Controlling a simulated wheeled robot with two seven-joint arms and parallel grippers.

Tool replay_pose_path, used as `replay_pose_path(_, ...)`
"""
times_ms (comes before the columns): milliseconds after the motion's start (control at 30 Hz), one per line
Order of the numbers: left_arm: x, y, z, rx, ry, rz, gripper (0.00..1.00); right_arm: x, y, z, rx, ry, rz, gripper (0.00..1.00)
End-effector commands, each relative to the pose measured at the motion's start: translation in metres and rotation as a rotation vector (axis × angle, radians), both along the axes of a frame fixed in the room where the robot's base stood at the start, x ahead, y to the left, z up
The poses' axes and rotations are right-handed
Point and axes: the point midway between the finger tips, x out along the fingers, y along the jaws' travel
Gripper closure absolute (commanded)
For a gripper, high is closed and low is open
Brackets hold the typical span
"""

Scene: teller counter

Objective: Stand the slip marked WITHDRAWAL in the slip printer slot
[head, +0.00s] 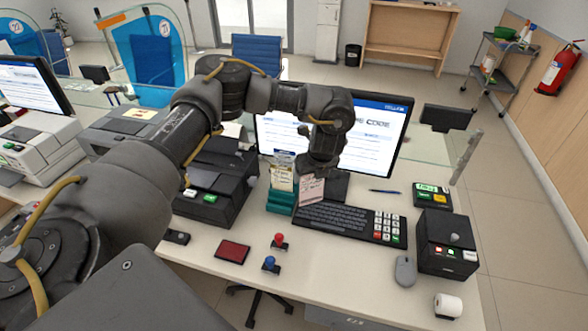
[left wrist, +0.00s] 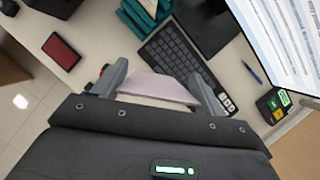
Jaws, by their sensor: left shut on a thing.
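My left gripper (head: 316,174) points down above the keyboard and is shut on a pale pink slip (head: 311,191). In the left wrist view the slip (left wrist: 160,88) spans between the fingers; its marking is not readable. A teal slip holder (head: 281,203) stands just left of the gripper, with cream slips (head: 283,174) upright in it. A black printer-like machine (head: 207,187) with a green button stands further left. A smaller black device (head: 447,248) with small buttons stands at the right end of the counter. I cannot tell which one is the slip printer. My right gripper is not in view.
A keyboard (head: 335,219) lies below the gripper, before a monitor (head: 385,130). A red pad (head: 233,251), red and blue stamps (head: 270,264), a mouse (head: 405,271), a card terminal (head: 430,195) and a paper roll (head: 448,305) lie around.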

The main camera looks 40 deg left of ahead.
Motion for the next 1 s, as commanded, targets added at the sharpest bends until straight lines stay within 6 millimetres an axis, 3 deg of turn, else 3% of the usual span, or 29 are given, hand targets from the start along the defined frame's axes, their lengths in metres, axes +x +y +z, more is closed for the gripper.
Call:
replay_pose_path(33, -0.002, -0.018, 0.002, 0.008, -0.004, 0.073, 0.43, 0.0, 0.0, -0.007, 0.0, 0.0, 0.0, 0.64)
replay_pose_path(200, -0.027, -0.063, 0.011, 0.008, -0.008, 0.477, 0.43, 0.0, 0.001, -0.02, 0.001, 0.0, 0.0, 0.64)
replay_pose_path(400, -0.073, -0.099, 0.023, 0.002, -0.004, 1.076, 0.43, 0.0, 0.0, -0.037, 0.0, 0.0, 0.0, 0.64)
replay_pose_path(700, -0.138, -0.109, 0.043, -0.004, 0.009, 1.853, 0.43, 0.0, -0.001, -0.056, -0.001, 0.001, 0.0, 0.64)
replay_pose_path(833, -0.154, -0.108, 0.05, -0.003, 0.007, 2.044, 0.43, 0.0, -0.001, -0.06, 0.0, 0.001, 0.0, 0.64)
replay_pose_path(1000, -0.163, -0.106, 0.056, -0.002, 0.0, 2.165, 0.43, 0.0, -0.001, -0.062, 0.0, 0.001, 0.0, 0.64)
